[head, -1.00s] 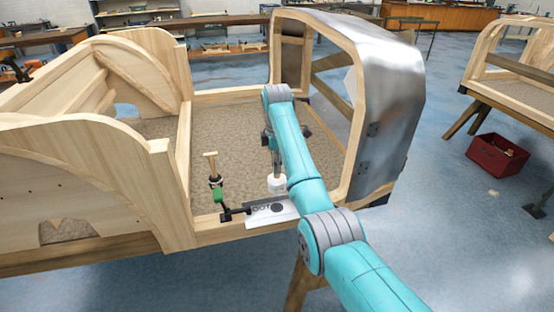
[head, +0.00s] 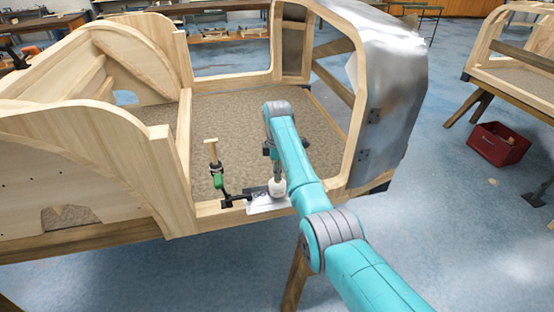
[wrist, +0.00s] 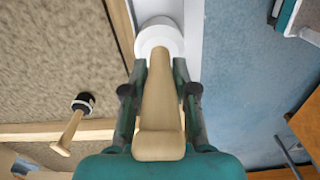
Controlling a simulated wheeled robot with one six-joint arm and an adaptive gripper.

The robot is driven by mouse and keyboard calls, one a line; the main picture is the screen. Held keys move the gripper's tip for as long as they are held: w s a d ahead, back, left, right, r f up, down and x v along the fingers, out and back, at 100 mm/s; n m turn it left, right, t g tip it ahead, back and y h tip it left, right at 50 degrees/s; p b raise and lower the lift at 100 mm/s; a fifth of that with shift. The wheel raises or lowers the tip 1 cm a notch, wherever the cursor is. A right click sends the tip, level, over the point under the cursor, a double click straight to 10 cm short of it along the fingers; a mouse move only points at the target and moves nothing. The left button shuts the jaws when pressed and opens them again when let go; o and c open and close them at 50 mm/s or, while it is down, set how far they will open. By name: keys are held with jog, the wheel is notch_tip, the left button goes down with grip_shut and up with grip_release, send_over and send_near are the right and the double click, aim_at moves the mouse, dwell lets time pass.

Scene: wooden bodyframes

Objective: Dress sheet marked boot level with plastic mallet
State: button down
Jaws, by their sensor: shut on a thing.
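The plastic mallet has a white head (head: 278,187) and a pale wooden handle. In the wrist view, its handle (wrist: 160,100) lies between the fingers, with the white head beyond the fingertips. My gripper (wrist: 160,88) is shut on the handle; the arm partly hides it in the head view. The marked metal sheet (head: 262,207) lies on the frame's near sill. The mallet head is over the sheet and hides part of its dark marking; I cannot tell whether it touches.
The wooden bodyframe (head: 165,180) rises around the carpet-like floor panel (head: 240,110). A metal-skinned end (head: 390,80) stands at the right. A red crate (head: 498,145) sits on the blue floor. Another bodyframe (head: 515,85) stands on trestles behind it.

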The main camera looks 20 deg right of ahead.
notch_tip(320, 180, up, 8)
jog(key=shift+r, duration=0.2)
jog(key=shift+f, duration=0.1)
dwell(1.0)
notch_tip(320, 180, down, 9)
jog(key=shift+s, duration=0.15)
jog(key=shift+r, duration=0.35)
notch_tip(320, 180, up, 8)
jog(key=shift+r, duration=0.1)
